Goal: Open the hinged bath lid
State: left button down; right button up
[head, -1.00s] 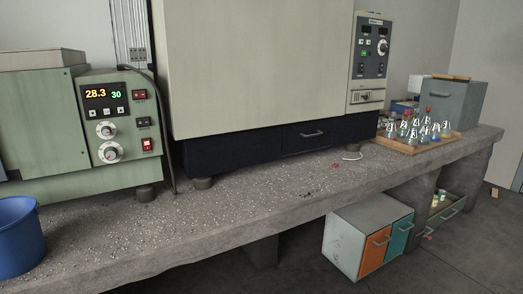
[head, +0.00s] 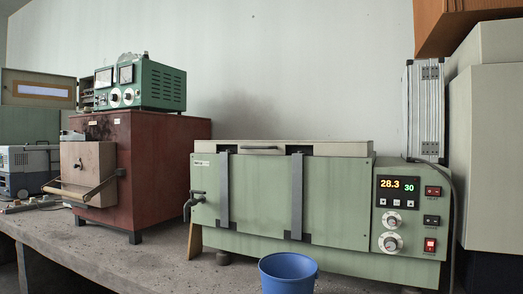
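The bath (head: 270,197) is a long pale green box on the concrete bench, right of centre in the head view. Its cream lid (head: 340,149) lies flat along the top and looks closed. A dark bar handle (head: 259,148) sits on the lid's front edge, left of its middle. Two grey vertical straps run down the bath's front. A tap (head: 194,203) is on its left end. The control panel (head: 398,192) at right shows 28.3 and 30. Neither gripper is in view.
A blue bucket (head: 288,273) stands in front of the bath. A red-brown furnace (head: 158,165) with a protruding front handle stands to the left, a green meter box (head: 140,82) on top. A tall pale cabinet (head: 497,150) is close on the right.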

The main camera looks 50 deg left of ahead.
aim_at(325, 148)
jog(key=u, duration=1.45)
